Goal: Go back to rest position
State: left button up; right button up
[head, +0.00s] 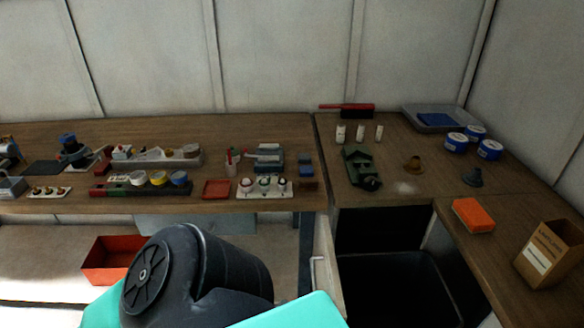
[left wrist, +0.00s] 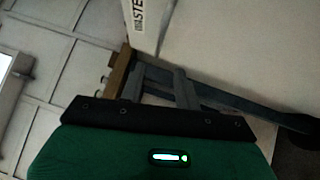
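In the head view neither gripper shows. A large black joint and teal links of one of my arms fill the bottom centre, in front of the bench. In the left wrist view my left gripper (left wrist: 160,84) shows two grey fingers beyond the dark wrist plate. They stand apart, and I see nothing held between them. My right gripper is in neither view.
The wooden bench (head: 60,129) carries several small tools and jars. The right counter (head: 448,186) holds an orange block (head: 473,214) and a cardboard box (head: 549,252). A red bin (head: 104,261) is below the bench, and a black bin (head: 395,285) is under the counter.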

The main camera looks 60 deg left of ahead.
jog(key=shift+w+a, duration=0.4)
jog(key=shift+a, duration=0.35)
